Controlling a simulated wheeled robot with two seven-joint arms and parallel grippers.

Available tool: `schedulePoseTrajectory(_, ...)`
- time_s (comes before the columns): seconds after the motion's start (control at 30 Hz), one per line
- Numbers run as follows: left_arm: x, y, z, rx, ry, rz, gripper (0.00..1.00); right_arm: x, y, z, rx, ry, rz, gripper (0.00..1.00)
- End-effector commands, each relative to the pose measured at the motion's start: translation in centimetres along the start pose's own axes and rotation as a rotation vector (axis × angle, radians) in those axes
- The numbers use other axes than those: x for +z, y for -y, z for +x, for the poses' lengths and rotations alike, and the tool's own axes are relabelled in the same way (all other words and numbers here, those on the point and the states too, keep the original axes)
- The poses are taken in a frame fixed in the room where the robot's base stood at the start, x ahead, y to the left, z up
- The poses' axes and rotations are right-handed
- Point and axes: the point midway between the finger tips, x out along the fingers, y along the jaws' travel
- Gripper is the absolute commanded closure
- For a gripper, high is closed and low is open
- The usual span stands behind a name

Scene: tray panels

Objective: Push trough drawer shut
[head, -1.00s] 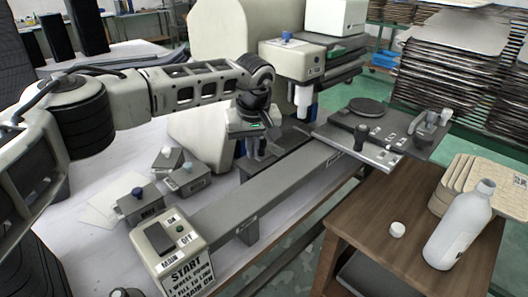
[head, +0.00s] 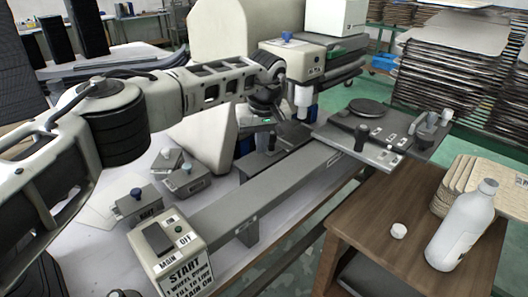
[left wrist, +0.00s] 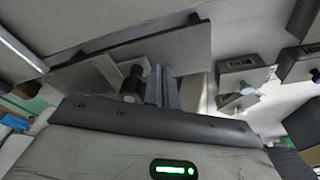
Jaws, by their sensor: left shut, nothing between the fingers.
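A dark grey flat piece (head: 293,134) sits at the far end of the long grey beam, below the pale machine head; I cannot tell for sure whether it is the trough drawer. My left gripper (head: 271,141) is just left of it, pointing down, shut and empty. Its tips are small here, and contact cannot be told. In the left wrist view the shut fingers (left wrist: 160,86) are beside a black knob (left wrist: 132,84), in front of a grey panel (left wrist: 186,48). My right gripper is not in view.
The long grey beam (head: 260,190) runs to the START control box (head: 165,245) in front. Small grey boxes (head: 187,180) lie on the white table at left. A brown side table (head: 375,240) holds a white bottle (head: 462,232) and a white cap (head: 398,230).

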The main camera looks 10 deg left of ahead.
Motion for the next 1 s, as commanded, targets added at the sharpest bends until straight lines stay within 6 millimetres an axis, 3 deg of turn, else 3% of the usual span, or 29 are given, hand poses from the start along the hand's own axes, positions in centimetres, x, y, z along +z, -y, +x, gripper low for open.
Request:
schedulePoseTrajectory(0.37,0.4,0.8,-0.4,-0.001,-0.001,-0.002,1.00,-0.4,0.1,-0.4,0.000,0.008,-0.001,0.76)
schedulePoseTrajectory(1.0,-0.9,0.8,-6.5,0.000,0.000,-0.002,1.00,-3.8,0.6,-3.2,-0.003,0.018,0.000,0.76)
